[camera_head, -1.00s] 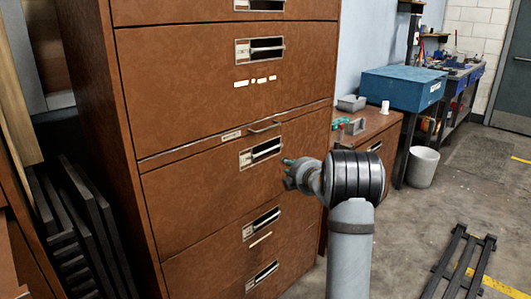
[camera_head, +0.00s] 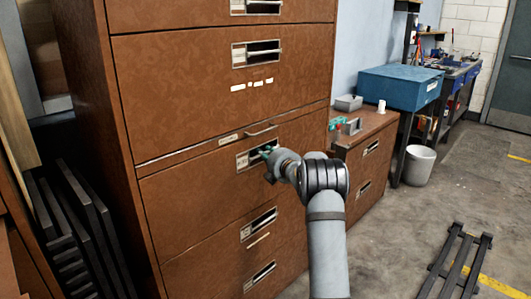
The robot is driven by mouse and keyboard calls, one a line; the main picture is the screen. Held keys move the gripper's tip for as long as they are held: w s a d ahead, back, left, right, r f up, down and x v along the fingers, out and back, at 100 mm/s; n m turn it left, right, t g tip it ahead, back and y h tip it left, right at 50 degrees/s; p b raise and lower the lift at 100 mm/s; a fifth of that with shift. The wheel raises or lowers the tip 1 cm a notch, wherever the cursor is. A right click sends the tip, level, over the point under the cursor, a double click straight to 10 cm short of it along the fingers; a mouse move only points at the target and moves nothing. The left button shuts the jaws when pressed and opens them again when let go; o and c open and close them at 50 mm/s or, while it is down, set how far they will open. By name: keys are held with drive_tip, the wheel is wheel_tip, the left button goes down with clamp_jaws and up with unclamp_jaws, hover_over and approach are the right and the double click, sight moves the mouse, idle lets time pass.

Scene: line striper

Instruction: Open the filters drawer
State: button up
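A tall brown cabinet (camera_head: 190,100) stands at the left with several stacked drawers, all flush with its front. Each drawer has a metal pull with a label beside it; the label text is too small to read, so I cannot tell which drawer is filters. My gripper (camera_head: 265,152) is at the metal pull (camera_head: 244,161) of the middle drawer (camera_head: 190,195), just below the thin slide with a bar handle (camera_head: 262,131). The gripper's teal fingertips overlap the right part of that pull. I cannot tell whether they touch it or are closed.
A low brown cabinet (camera_head: 372,138) with small grey bins (camera_head: 348,103) stands to the right. Beyond it are a blue box (camera_head: 400,88) and a white bin (camera_head: 419,165). A black rack (camera_head: 458,262) lies on the floor at the right. Dark slats lean at the left.

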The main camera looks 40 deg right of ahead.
drive_tip(key=shift+w, duration=0.15)
drive_tip(key=shift+c, duration=0.7)
drive_tip(key=c, duration=0.4)
clamp_jaws()
